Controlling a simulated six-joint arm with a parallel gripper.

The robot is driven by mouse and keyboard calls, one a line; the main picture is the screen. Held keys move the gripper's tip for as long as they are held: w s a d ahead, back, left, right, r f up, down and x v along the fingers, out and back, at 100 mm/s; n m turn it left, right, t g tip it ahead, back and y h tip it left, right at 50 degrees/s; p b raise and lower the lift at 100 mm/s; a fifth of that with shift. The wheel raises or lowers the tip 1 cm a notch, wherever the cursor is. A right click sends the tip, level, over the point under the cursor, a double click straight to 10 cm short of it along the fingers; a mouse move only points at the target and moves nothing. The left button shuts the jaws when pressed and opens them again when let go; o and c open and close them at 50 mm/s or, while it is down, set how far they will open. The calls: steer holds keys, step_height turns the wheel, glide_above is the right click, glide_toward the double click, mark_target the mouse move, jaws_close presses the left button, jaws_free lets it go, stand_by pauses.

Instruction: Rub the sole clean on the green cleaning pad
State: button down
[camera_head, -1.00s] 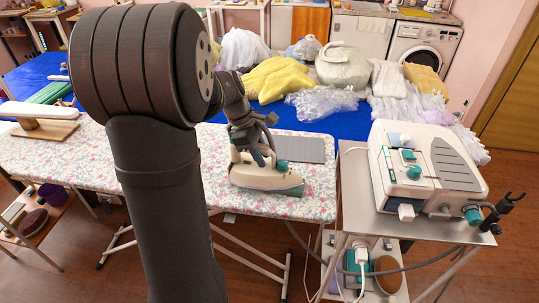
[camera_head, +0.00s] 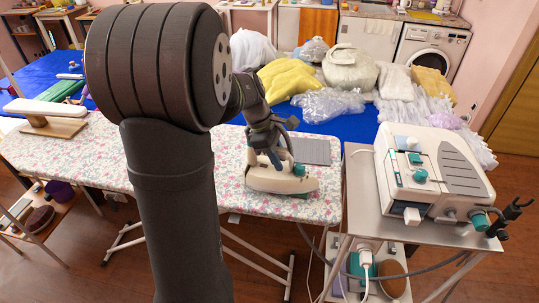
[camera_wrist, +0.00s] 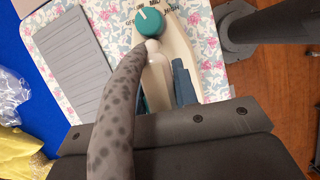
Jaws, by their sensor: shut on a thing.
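My gripper (camera_head: 272,165) is shut on the cream steam iron (camera_head: 278,181), which has a teal dial. The iron is at the front right of the floral ironing board (camera_head: 222,172), nose to the right. I cannot tell whether its sole touches the cover. In the wrist view the iron (camera_wrist: 180,45) shows its teal dial (camera_wrist: 152,22) and a spotted grey hose or sleeve; its sole is hidden. A green ribbed item (camera_head: 64,91) lies on the blue table at far left; I cannot tell whether it is the cleaning pad.
A grey ribbed mat (camera_head: 311,151) lies on the board behind the iron. The steam station (camera_head: 430,175) stands on a metal stand to the right. A sleeve board (camera_head: 45,112) is at left. Garments and plastic bags (camera_head: 330,105) cover the blue table behind.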

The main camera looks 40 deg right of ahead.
mark_target(300, 166)
steer(key=shift+s+d, duration=0.25)
steer(key=shift+s+d+f, duration=0.1)
steer(key=shift+s+d, duration=0.7)
steer(key=shift+s, duration=0.2)
steer(key=shift+s+d, duration=0.75)
steer(key=shift+s, duration=0.2)
steer(key=shift+r, duration=3.6)
steer(key=shift+w, duration=0.1)
